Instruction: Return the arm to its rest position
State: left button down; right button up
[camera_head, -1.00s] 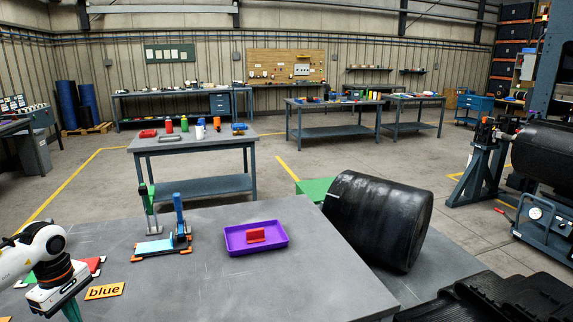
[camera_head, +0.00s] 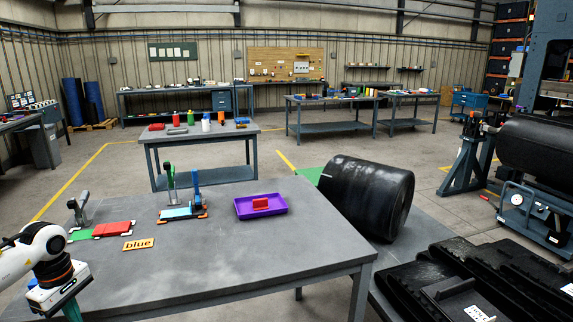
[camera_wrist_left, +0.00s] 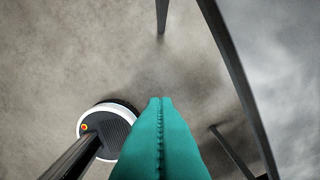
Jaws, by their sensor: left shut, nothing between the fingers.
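My left arm comes in at the lower left of the head view. Its gripper (camera_head: 72,312) points down beside the table's left front part, cut off by the picture edge. In the left wrist view the green fingers (camera_wrist_left: 160,103) are pressed together with nothing between them, above bare floor. My right gripper is not in view.
The grey table (camera_head: 250,255) stands close; its edge (camera_wrist_left: 238,75) runs along the right of the wrist view. A black roll (camera_head: 365,198) lies right.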

pick_arm(q)
jog(key=w+d+f+n+t+h, duration=0.25)
jog(key=d+f+n+h, duration=0.35)
jog(key=d, duration=0.5)
jog(key=w+d+f+n+t+h, duration=0.1)
jog(key=w+d+f+n+h, duration=0.3)
jog(key=d+f, duration=0.5)
notch_tip(320, 180, down, 10)
jog(key=s+d+n+t, duration=0.25)
jog(key=n+t, duration=0.35)
jog(key=n, duration=0.9)
jog(key=s+a+f+n+g+y, duration=0.15)
jog(key=s+f+n+y, duration=0.25)
jog(key=s+f+n, duration=0.6)
jog(key=s+a+f+n+y, duration=0.35)
jog(key=s+f+n, duration=0.55)
jog(key=f, duration=0.4)
jog(key=s+d+f+n+g, duration=0.1)
jog(key=s+f+n+g, duration=0.1)
jog(key=s, duration=0.8)
jog(key=s+d+f+n+g+y, duration=0.1)
jog(key=s+f+n, duration=0.3)
jog(key=s, duration=0.6)
jog(key=s+d+f+n+g+y, duration=0.1)
jog(key=s+d+f+n+g, duration=0.1)
jog(key=s, duration=0.8)
jog(key=shift+s+f+n+g, duration=0.2)
jog(key=shift+f+n+g, duration=0.4)
jog(key=shift+n+g, duration=0.4)
